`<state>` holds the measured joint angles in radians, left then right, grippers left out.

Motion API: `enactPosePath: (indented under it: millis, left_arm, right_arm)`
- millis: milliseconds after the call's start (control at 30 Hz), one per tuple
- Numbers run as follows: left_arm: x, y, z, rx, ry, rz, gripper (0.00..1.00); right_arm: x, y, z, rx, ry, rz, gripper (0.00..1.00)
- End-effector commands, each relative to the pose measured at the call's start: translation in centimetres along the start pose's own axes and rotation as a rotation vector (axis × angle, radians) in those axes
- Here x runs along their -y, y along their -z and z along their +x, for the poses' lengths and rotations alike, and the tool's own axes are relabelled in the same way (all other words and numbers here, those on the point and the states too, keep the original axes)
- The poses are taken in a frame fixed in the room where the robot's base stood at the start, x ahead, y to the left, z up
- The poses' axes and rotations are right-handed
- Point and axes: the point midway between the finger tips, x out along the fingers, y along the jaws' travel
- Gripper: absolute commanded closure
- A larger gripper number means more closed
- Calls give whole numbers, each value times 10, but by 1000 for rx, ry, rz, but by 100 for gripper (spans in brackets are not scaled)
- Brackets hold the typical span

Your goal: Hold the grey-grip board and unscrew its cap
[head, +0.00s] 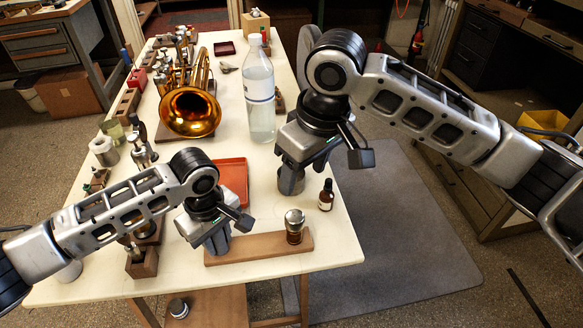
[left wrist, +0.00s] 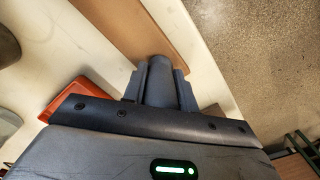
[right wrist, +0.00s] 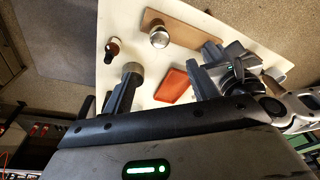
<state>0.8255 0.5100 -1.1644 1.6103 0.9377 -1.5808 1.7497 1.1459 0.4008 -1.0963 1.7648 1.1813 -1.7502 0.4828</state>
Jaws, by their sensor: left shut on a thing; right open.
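The wooden board (head: 262,247) lies along the table's front edge. Its grey grip (left wrist: 158,82) is between the fingers of my left gripper (head: 217,242), which is shut on it. A small amber jar (head: 294,235) stands upright toward the board's right end, with a silver cap (head: 294,217) on top. The cap also shows from above in the right wrist view (right wrist: 159,39). My right gripper (head: 306,170) is open above the table, behind and apart from the jar. Its fingers hold nothing.
A dark dropper bottle (head: 326,196) stands just right of the jar. A red tray (head: 233,172) lies behind my left gripper. A tall clear bottle (head: 260,95) and a brass horn (head: 190,108) stand farther back.

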Motion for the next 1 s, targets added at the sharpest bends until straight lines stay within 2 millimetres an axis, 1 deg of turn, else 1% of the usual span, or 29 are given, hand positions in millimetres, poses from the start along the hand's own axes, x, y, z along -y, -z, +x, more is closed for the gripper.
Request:
enactPosePath:
  millis: [33,133,267,367,467,800,900,1000]
  left_arm:
    - [0,0,0,0,-1,-1,100]
    - [0,0,0,0,-1,-1,100]
    - [0,0,0,0,-1,-1,100]
    - [0,0,0,0,-1,-1,100]
    - [0,0,0,0,-2,-1,100]
    - [0,0,-1,0,-2,0,100]
    - [0,0,-1,0,-2,0,100]
    - [0,0,-1,0,-2,0,100]
  right_arm:
    - [3,6,0,44,-11,19,41]
    - [7,11,1,119,-32,52,41]
    - [9,12,4,165,-48,74,41]
    - [8,10,13,173,-50,78,41]
    - [7,7,28,173,-50,78,41]
    - [4,-3,91,170,-49,77,41]
    - [4,-5,104,169,-49,77,41]
    - [4,-6,113,168,-49,76,41]
